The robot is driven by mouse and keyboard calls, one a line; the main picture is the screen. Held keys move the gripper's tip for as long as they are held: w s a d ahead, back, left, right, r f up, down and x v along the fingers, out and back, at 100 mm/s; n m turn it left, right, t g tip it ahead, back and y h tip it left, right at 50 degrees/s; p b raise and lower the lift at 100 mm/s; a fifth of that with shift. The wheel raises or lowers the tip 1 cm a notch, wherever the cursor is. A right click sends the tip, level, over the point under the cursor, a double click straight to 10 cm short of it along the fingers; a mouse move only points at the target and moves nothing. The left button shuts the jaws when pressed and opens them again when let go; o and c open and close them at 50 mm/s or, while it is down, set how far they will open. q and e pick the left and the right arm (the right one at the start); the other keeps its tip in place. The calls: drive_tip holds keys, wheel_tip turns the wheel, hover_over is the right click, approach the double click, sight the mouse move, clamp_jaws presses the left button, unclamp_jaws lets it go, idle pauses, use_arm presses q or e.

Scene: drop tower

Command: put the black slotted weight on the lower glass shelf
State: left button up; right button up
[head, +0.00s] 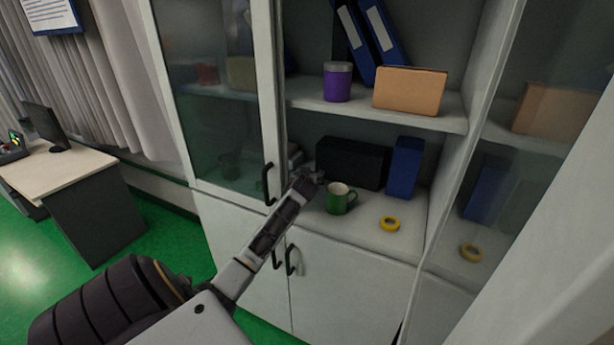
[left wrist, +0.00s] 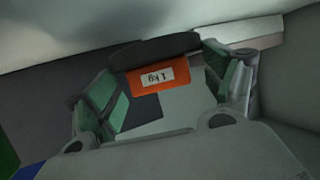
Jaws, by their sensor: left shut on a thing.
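The black slotted weight (left wrist: 155,50), with an orange part (left wrist: 150,78) labelled "1 kg", is between the green-padded fingers of my left gripper (left wrist: 165,85) in the left wrist view. My left gripper is shut on it. In the head view my left gripper (head: 312,178) is at the opening of the cabinet's lower compartment, just left of and above the green mug. The weight cannot be made out there. The lower shelf (head: 365,232) is pale and has bare room at its front. My right gripper is not in view.
On the lower shelf stand a green mug (head: 340,198), a yellow tape ring (head: 389,224), a black box (head: 352,163) and a blue box (head: 404,168). A glass door (head: 225,110) covers the left side. The upper shelf (head: 350,108) holds a purple jar (head: 338,82) and a tan box (head: 409,90).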

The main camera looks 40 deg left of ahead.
use_arm(q)
drive_tip(key=shift+r, duration=0.1)
drive_tip(key=shift+f, duration=1.8)
drive_tip(key=o, duration=1.6)
drive_tip(key=shift+f, duration=0.2)
drive_tip(key=shift+c, duration=0.2)
drive_tip(key=shift+r, duration=0.1)
drive_tip(key=shift+s+d, duration=0.1)
drive_tip(key=shift+b+v, duration=0.3)
drive_tip(key=shift+v, duration=3.35)
